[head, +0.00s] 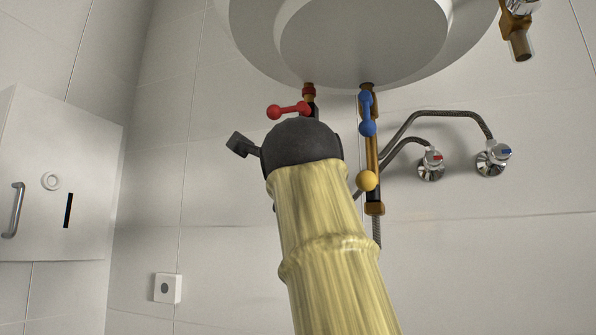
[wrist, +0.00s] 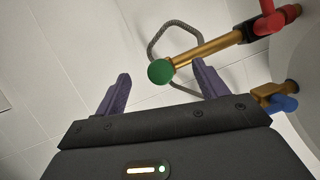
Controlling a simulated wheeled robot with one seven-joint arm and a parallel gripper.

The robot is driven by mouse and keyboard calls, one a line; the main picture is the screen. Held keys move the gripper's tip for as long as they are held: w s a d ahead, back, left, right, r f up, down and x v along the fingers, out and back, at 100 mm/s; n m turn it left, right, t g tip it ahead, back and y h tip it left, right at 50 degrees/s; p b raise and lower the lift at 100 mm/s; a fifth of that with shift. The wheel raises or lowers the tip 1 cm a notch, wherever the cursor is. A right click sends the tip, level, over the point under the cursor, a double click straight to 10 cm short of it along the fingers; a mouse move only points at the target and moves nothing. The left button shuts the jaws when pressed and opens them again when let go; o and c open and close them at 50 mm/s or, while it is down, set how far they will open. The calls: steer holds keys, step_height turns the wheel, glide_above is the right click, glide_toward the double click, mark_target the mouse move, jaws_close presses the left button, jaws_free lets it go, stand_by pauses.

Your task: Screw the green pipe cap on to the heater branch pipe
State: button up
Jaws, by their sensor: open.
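The green pipe cap (wrist: 160,72) is a round knob at the free end of a brass branch pipe (wrist: 208,48) in the wrist view. It appears to sit on the pipe's end; how far it is threaded on I cannot tell. My gripper (wrist: 162,69) is open, its two dark fingers on either side of the cap in the picture, with visible gaps and no clear contact. The pipe runs to a red valve (wrist: 272,20). In the head view the red valve handle (head: 288,110) shows under the heater (head: 365,40), while my arm hides the cap and fingers.
Braided hoses (head: 440,113) lead to two wall taps (head: 492,160). A white cabinet (head: 90,170) stands left.

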steer(key=shift+n+g+p, duration=0.4)
steer(key=shift+n, duration=0.7)
steer(key=shift+r, duration=0.1)
steer(key=n+g+p, duration=0.1)
steer(key=n+p, duration=0.2)
steer(key=n+g+h+p, duration=0.1)
steer(key=n+p, duration=0.2)
steer(key=n+g+h+p, duration=0.1)
steer(key=n+g+p, duration=0.1)
steer(key=n+p, duration=0.1)
steer(key=shift+a+r+n, duration=0.15)
steer(key=shift+r+n, duration=0.1)
steer(key=shift+n, duration=0.05)
steer(key=shift+h+p, duration=0.3)
